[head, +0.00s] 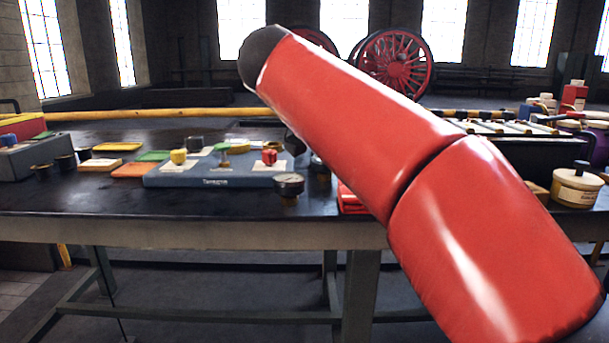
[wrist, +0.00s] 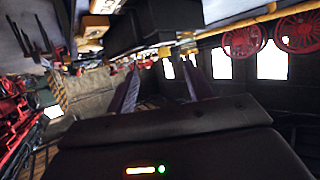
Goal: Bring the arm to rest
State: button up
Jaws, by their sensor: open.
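My red arm crosses the head view from the lower right up to the upper middle, where it ends in a dark joint. My gripper is not visible in that view. In the wrist view, my gripper (wrist: 162,70) shows as two dark fingers standing well apart, with nothing between them. The wrist picture is strongly tilted, and the fingers point toward the hall, with the bench top and its items along the upper edge.
A dark workbench (head: 100,198) spans the head view. It holds a blue board (head: 210,180) with small parts, a gauge (head: 289,185), a grey box (head: 25,160) and a cream tin (head: 577,187). A yellow rail (head: 150,113) runs behind. Red wheels (head: 395,62) stand far back.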

jog(key=s+d+f+n+g+y, duration=0.1)
jog(key=s+f+n+y, duration=0.2)
jog(key=s+f, duration=0.5)
jog(key=s+d+f+n+g+y, duration=0.1)
jog(key=s+d+f+n+y, duration=0.1)
jog(key=s+f, duration=0.6)
jog(key=s+d+f+n+g+y, duration=0.1)
jog(key=s+f+n+y, duration=0.3)
jog(key=f, duration=1.4)
jog(key=s+d, duration=0.1)
jog(key=s, duration=0.3)
jog(key=shift+s+d+f+g+y, duration=0.2)
jog(key=shift+g+y, duration=0.1)
jog(key=shift+g, duration=0.1)
